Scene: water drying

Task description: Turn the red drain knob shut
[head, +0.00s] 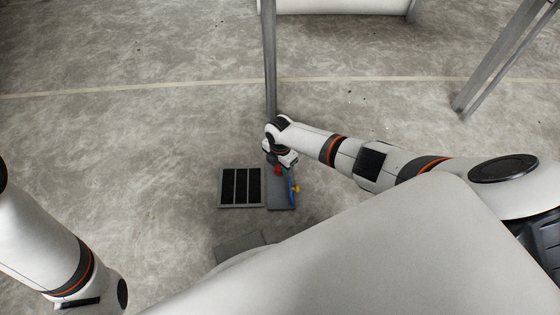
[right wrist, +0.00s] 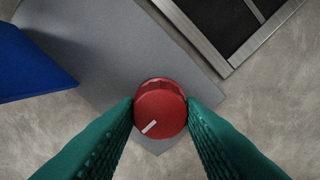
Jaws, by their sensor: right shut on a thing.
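The red drain knob (right wrist: 160,110) sits near a corner of a grey plate (right wrist: 100,45) in the right wrist view. A white mark on its face points to the lower left. The two green fingers of my right gripper (right wrist: 161,112) are shut on the knob, one on each side. In the head view the knob (head: 278,171) shows small and red just below my right gripper (head: 278,166). My left arm shows at the lower left of the head view, but its fingers do not show.
A drain grate with black slots (head: 241,188) lies left of the grey plate. A blue part (head: 292,191) with yellow ends stands on the plate. A grey post (head: 270,60) rises behind my right wrist. The concrete floor around is mostly clear.

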